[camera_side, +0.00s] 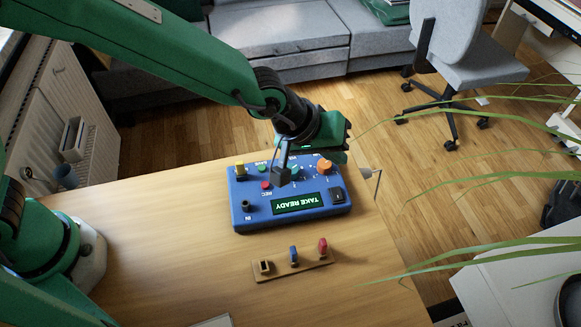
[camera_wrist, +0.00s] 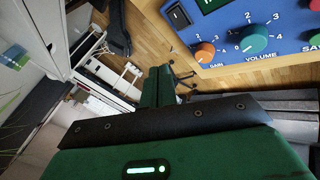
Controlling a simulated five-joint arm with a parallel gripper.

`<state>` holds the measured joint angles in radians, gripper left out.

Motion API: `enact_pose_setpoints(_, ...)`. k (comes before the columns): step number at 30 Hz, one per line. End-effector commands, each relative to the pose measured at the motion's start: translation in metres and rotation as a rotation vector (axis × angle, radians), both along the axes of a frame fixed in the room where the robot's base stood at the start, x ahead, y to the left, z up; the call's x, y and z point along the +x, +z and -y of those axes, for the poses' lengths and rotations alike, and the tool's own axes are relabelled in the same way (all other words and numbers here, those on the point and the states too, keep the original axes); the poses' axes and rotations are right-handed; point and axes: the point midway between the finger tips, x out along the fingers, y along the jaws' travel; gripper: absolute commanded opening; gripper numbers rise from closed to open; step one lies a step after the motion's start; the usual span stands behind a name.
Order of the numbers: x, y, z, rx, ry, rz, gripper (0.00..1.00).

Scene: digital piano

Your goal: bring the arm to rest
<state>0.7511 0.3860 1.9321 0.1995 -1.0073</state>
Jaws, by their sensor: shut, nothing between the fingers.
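My gripper (camera_side: 338,143) is over the far right edge of the blue box in the side view, with green jaws shut and empty. In the wrist view my gripper (camera_wrist: 160,85) also shows closed, with floor and furniture behind it. The blue box (camera_side: 240,213) lies on the wooden table, and its display (camera_side: 297,203) reads "TAKE READY". Its orange knob (camera_side: 324,167) and red button (camera_side: 266,185) are visible. In the wrist view the orange gain knob (camera_wrist: 205,51) and teal volume knob (camera_wrist: 254,39) are apart from the jaws.
A small wooden holder (camera_side: 280,272) with blue (camera_side: 293,255) and red (camera_side: 323,246) pieces lies in front of the box. A yellow piece (camera_side: 240,168) stands on the box. The table (camera_side: 160,220) is clear to the left. Plant leaves (camera_side: 470,185) hang at right.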

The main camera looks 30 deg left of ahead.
Motion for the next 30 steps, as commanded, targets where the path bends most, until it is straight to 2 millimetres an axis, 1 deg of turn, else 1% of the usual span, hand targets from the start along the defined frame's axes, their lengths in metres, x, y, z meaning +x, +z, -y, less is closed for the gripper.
enact_pose_setpoints(5,0.006,0.021,-0.031,0.029,0.002,0.020,0.00)
enact_pose_setpoints(8,0.008,0.037,-0.057,0.058,-0.002,0.036,0.00)
enact_pose_setpoints(10,0.008,0.049,-0.078,0.080,-0.004,0.047,0.00)
enact_pose_setpoints(14,0.004,0.069,-0.118,0.128,-0.012,0.064,0.00)
enact_pose_setpoints(18,-0.005,0.089,-0.160,0.178,-0.020,0.081,0.00)
enact_pose_setpoints(23,-0.021,0.106,-0.205,0.236,-0.030,0.094,0.00)
enact_pose_setpoints(24,-0.026,0.110,-0.216,0.251,-0.034,0.095,0.00)
enact_pose_setpoints(30,-0.056,0.125,-0.266,0.322,-0.050,0.103,0.00)
